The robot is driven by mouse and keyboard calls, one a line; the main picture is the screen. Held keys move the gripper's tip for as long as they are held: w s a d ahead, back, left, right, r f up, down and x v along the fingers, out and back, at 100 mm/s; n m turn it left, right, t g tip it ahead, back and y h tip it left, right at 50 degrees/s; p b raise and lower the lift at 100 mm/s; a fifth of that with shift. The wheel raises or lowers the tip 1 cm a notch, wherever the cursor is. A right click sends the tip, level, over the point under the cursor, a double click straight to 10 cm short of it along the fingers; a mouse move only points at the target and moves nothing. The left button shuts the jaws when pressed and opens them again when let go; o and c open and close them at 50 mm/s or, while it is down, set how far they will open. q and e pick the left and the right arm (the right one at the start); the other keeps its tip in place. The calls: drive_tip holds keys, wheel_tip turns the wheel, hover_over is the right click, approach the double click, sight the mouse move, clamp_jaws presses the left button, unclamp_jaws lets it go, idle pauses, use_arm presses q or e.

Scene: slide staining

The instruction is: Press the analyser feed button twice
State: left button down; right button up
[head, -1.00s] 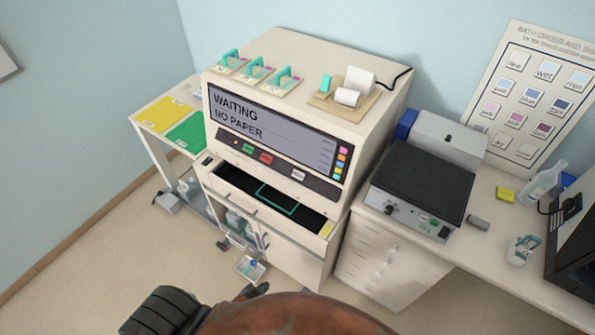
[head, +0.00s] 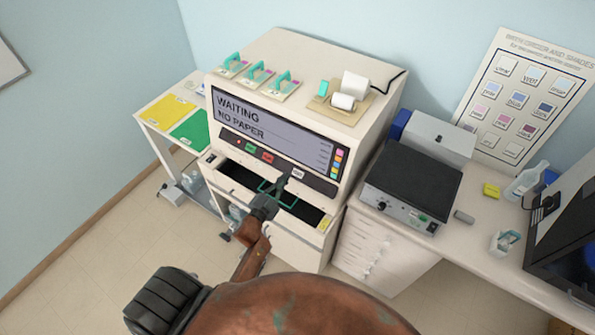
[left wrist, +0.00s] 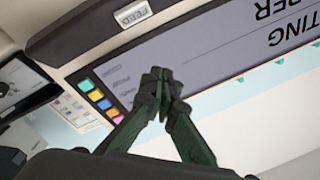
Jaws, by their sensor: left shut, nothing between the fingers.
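The analyser (head: 375,120) is a big cream machine whose screen (head: 262,124) reads "WAITING NO PAPER". Its feed button (head: 298,174) is a small white key at the right of the dark strip below the screen. In the left wrist view the feed button (left wrist: 132,14) shows upside down at the top, labelled "FEED". My left gripper (head: 284,177) is shut and empty, its tips just left of the button in the head view. In the left wrist view the closed fingers (left wrist: 160,76) overlap the screen, apart from the button in the picture. Contact cannot be told. My right gripper is out of view.
Green and red buttons (head: 267,157) sit further left. Slide holders and paper rolls (head: 355,86) stand on top. A black-topped device (head: 412,183) stands to the right.

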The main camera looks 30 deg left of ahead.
sight(298, 173)
use_arm(q)
drive_tip(key=shift+r, duration=0.45)
drive_tip(key=w+f+b, duration=0.6)
drive_tip(key=b, duration=0.1)
drive_tip(key=shift+w+d+f+b, duration=0.15)
drive_tip(key=shift+d+b, duration=0.1)
drive_tip(key=shift+b, duration=0.05)
idle(0.8)
drive_tip(key=shift+f, duration=0.1)
idle(0.5)
drive_tip(key=shift+w+f+b, duration=0.2)
drive_tip(key=shift+w+b, duration=0.05)
drive_tip(key=shift+b, duration=0.1)
